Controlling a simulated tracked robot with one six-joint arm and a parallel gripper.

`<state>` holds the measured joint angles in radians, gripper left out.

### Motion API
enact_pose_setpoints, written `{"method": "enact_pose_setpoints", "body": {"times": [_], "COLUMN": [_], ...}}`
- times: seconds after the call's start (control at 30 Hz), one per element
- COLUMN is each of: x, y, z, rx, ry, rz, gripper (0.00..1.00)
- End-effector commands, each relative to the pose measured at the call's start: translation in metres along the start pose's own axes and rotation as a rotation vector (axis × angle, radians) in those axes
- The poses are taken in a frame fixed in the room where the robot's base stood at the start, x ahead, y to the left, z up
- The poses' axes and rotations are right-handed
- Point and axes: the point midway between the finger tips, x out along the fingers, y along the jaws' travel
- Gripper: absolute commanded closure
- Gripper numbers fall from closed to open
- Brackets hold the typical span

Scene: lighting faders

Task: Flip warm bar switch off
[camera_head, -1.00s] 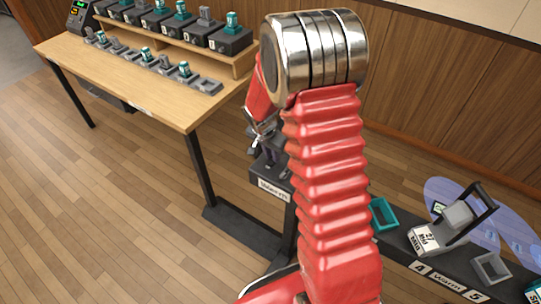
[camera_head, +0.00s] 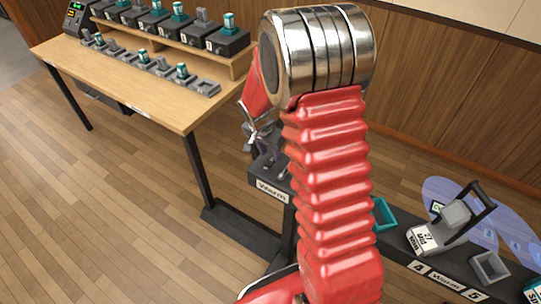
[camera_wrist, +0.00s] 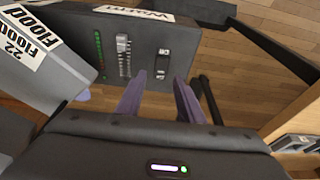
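The Warm bar's control panel shows in the wrist view as a dark plate with a Warm label (camera_wrist: 134,14), upside down there. On it are a column of green lights (camera_wrist: 99,55), a fader (camera_wrist: 123,55) and a small dark switch (camera_wrist: 162,63) with pale markings, too small to read for its position. My gripper (camera_wrist: 158,98) has its two purple fingers apart, with nothing between them. The switch lies just beyond the fingertips, about in line with the gap; contact is not visible. In the head view the Warm label (camera_head: 271,190) shows; my arm hides much of the panel.
A lamp marked 22 Flood (camera_wrist: 25,45) stands beside the panel in the wrist view. A lamp marked 27 (camera_head: 440,232), a teal tray (camera_head: 383,215) and a grey tray (camera_head: 489,267) sit along the bar. A wooden table (camera_head: 120,88) with several lamps stands at left.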

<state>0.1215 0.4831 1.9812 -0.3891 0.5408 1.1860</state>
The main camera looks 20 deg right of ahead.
Motion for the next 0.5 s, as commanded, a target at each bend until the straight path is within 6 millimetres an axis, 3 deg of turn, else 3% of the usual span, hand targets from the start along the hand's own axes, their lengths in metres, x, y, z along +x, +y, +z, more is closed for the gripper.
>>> {"method": "enact_pose_setpoints", "body": {"times": [0.5], "x": [-0.082], "y": [0.0], "z": [0.001], "rx": [-0.001], "ry": [0.002], "rz": [-0.002], "gripper": [0.66]}}
